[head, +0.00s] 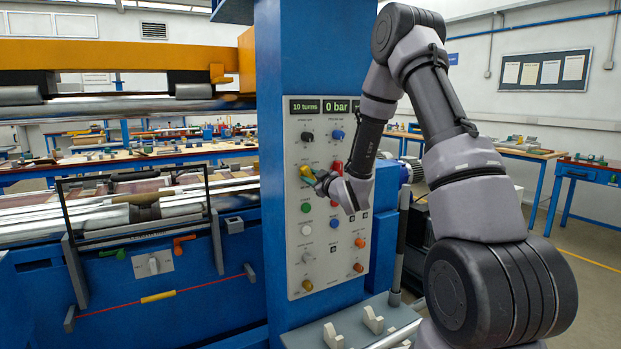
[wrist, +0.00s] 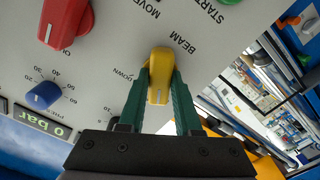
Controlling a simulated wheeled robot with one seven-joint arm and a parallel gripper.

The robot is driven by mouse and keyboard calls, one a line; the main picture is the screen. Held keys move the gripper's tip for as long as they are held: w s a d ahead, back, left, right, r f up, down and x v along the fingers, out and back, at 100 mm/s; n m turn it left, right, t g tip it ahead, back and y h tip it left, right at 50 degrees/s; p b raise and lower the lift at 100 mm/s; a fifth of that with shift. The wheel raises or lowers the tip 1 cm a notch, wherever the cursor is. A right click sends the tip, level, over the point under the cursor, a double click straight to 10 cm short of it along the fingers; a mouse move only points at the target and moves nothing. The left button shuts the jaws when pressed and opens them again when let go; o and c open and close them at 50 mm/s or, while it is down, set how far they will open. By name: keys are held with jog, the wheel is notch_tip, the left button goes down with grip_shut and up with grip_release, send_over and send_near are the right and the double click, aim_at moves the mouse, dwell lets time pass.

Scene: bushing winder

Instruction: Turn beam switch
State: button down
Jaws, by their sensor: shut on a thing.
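The beam switch is a yellow knob (wrist: 160,72) on the light control panel, with "BEAM" and "DOWN" printed beside it in the wrist view. In the head view the yellow knob (head: 306,171) shows just left of my gripper (head: 318,179). In the wrist view my gripper (wrist: 161,95) has its two green fingers on both sides of the knob, shut on it. The knob's white pointer line faces the gripper. The panel (head: 296,245) stands upright on a blue column.
A red knob (wrist: 68,18) and a blue knob (wrist: 43,95) sit beside the yellow one in the wrist view. Several more knobs and buttons fill the panel below my gripper. The winder with its rollers (head: 140,215) lies left of the column.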

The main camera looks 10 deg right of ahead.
jog(key=m, duration=0.5)
jog(key=shift+m, duration=0.4)
dwell(0.4)
jog(key=c, duration=0.6)
grip_release()
jog(key=v, duration=1)
jog(key=shift+s+d, duration=0.15)
jog(key=shift+s, duration=0.25)
